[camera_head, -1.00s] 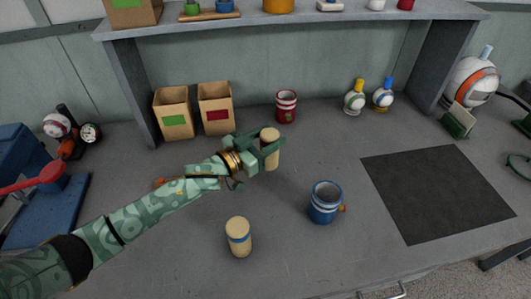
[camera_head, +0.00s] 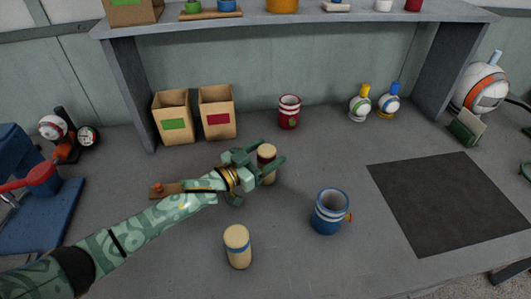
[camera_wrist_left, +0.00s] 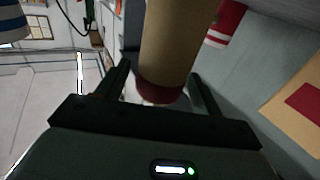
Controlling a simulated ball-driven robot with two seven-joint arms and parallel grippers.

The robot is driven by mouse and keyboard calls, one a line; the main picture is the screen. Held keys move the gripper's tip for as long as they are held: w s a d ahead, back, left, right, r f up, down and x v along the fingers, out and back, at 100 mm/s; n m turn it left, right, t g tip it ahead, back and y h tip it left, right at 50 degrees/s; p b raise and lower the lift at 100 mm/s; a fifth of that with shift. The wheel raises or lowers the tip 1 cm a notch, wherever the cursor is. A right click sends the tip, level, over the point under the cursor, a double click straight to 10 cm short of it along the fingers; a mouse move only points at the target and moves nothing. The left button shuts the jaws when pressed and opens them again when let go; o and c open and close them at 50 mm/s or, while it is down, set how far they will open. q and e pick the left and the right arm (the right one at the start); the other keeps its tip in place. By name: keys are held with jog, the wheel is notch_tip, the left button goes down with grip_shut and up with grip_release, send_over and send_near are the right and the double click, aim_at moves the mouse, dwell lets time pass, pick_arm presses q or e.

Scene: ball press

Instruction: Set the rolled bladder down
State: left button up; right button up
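The rolled bladder (camera_head: 267,152), a cream roll, stands nearly upright between the fingers of my left gripper (camera_head: 267,162). My left gripper appears shut on it. In the left wrist view, the bladder (camera_wrist_left: 168,50) with its dark red band sits between the two dark fingers (camera_wrist_left: 160,88). I cannot tell whether its lower end touches the bench. A second cream roll (camera_head: 237,251) with a blue band stands upright, apart, nearer the front. My right gripper is not in view.
A blue mug (camera_head: 329,214) stands right of the gripper. A red mug (camera_head: 289,117) and two cartons (camera_head: 174,124) stand behind, under a shelf (camera_head: 300,20). A small wooden piece (camera_head: 166,190) lies by my forearm. A dark mat (camera_head: 445,202) is bare on the right.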

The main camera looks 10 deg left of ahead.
pick_arm(q)
jog(key=shift+r, duration=0.1)
jog(key=shift+s+a+r, duration=0.1)
jog(key=shift+s+a, duration=0.05)
jog(key=p+v, duration=0.2)
jog(key=v, duration=0.9)
jog(key=shift+s+p, duration=0.3)
jog(key=shift+p, duration=0.05)
jog(key=shift+a, duration=0.1)
